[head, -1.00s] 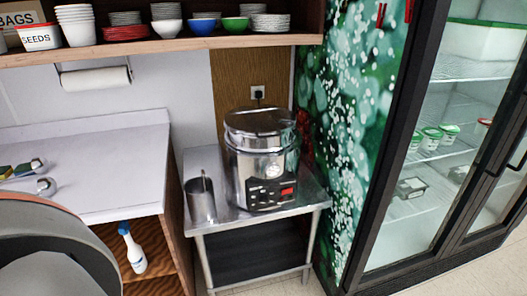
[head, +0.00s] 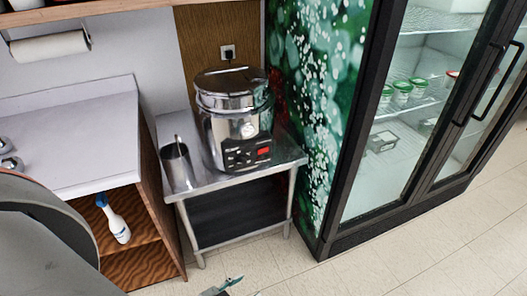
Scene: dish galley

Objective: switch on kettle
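The kettle (head: 222,112) is a large shiny metal pot-like appliance with a lid. It stands upright on a small metal table (head: 240,173). Its front has a dark control panel (head: 241,154) with several small knobs or buttons and a red part (head: 263,151). I cannot tell whether it is on. A small teal and grey piece at the bottom edge may be part of one of my grippers, but too little shows to be sure.
A metal cup (head: 177,167) with a utensil stands left of the kettle. A white counter (head: 70,140) is at the left, with a spray bottle (head: 113,219) on the shelf below. A glass-door fridge (head: 400,150) stands at the right. Tiled floor (head: 340,276) in front is clear.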

